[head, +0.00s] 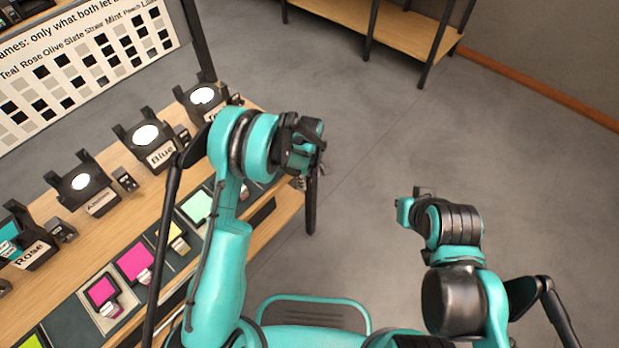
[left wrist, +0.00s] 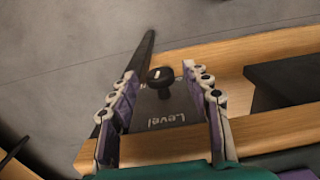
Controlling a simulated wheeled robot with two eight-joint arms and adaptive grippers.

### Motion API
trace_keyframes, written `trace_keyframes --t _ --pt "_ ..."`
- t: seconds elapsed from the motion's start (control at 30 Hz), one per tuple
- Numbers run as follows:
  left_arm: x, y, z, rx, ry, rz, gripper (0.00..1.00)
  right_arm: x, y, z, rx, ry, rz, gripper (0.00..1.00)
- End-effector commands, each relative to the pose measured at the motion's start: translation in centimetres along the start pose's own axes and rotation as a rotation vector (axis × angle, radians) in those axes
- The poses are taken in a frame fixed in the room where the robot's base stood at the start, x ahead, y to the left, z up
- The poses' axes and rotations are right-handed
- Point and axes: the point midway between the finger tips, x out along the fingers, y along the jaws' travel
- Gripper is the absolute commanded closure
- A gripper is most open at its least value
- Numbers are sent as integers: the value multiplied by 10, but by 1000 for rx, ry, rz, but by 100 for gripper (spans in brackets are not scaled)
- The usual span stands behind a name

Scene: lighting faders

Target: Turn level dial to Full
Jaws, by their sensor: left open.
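In the left wrist view, the level dial (left wrist: 160,78) is a black round knob with a small white mark on top. It stands on a dark plate (left wrist: 182,104) lettered "Level", which appears upside down. Other lettering near the knob is too small to read. My left gripper (left wrist: 160,72) is open, with one purple-padded finger on each side of the dial and a gap to both. In the head view my left gripper (head: 303,148) is over the right end of the bench and hides the dial. My right gripper (head: 408,208) is above the floor, its fingers unclear.
The wooden bench (head: 125,190) carries several labelled lamp boxes, including Blue (head: 150,138) and Rose (head: 28,240), and a front row of coloured tiles with faders (head: 135,258). A chart board (head: 80,70) stands behind. A shelf (head: 400,30) is at the back; the floor between is clear.

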Motion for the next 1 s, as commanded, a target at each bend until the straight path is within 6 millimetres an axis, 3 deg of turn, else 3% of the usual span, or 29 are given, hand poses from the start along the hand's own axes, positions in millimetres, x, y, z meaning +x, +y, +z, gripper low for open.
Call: trace_keyframes --t 0.03,0.2,0.4,0.73,1.0 --pt "0 0 0 0 0 0 57 0 0 0 0 0 0 100" --pt "0 0 0 0 0 0 100 0 0 0 0 0 0 100" --pt "1 2 0 2 -1 -36 100 1 0 1 0 0 0 100" --pt "3 8 0 1 0 -339 100 11 0 8 0 0 0 100" --pt "1 7 0 0 0 -374 100 11 0 8 0 0 0 100"
